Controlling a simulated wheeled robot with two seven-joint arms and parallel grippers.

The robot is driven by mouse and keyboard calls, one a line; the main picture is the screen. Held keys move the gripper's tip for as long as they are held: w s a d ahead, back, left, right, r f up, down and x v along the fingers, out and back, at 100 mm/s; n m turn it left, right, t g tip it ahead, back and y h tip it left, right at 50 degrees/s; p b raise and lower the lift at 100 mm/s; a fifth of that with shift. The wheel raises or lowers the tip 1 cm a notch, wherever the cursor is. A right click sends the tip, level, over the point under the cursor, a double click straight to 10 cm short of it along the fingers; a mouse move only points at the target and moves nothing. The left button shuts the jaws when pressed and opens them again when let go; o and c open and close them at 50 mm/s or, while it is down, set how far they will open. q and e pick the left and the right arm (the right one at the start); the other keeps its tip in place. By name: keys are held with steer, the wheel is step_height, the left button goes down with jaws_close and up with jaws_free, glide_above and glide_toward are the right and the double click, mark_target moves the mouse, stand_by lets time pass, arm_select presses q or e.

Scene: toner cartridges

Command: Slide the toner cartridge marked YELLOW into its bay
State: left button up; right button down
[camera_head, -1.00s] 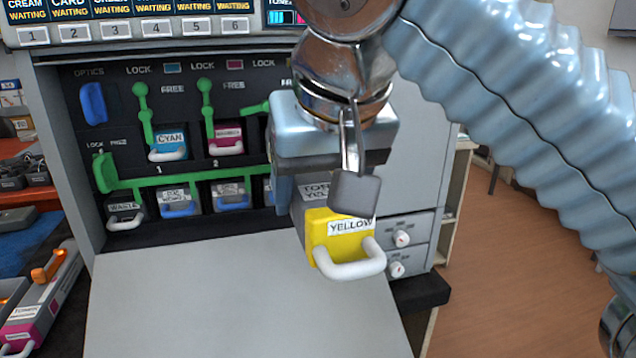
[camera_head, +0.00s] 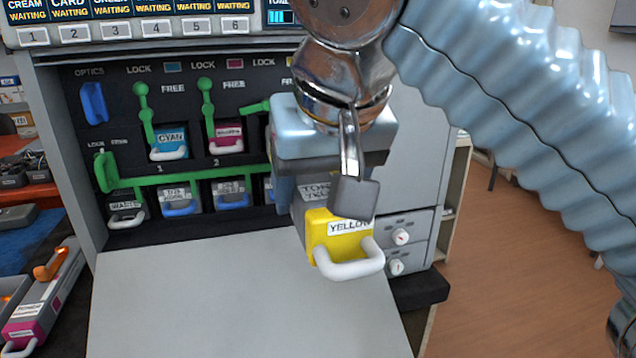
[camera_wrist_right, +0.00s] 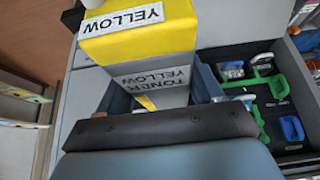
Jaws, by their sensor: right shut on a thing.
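The toner cartridge marked YELLOW (camera_head: 340,228) has a yellow front, a white loop handle and a grey body. My right gripper (camera_head: 335,190) is shut on its body and holds it in front of the right part of the printer bay panel (camera_head: 185,110). The cartridge also shows in the right wrist view (camera_wrist_right: 140,32), its label facing the camera. The cyan cartridge (camera_head: 167,143) and the magenta cartridge (camera_head: 226,136) sit in their bays. The yellow bay is hidden behind my arm and gripper. My left gripper is not in view.
Green levers (camera_head: 207,98) stand above the bays, and a long green bar (camera_head: 200,178) runs below. A grey flap (camera_head: 235,295) lies open in front. Another toner cartridge (camera_head: 38,305) lies at the far left. Small drawers with knobs (camera_head: 405,235) are at the right.

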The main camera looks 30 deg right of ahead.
steer(key=shift+w, duration=0.15)
steer(key=shift+w+d, duration=0.3)
steer(key=shift+w, duration=0.65)
steer(key=shift+w, duration=0.15)
steer(key=shift+w+d, duration=0.25)
steer(key=shift+w, duration=0.7)
steer(key=shift+w, duration=0.1)
steer(key=shift+w+d, duration=0.25)
steer(key=shift+w, duration=0.6)
steer(key=shift+w+d, duration=0.2)
steer(key=shift+w, duration=0.65)
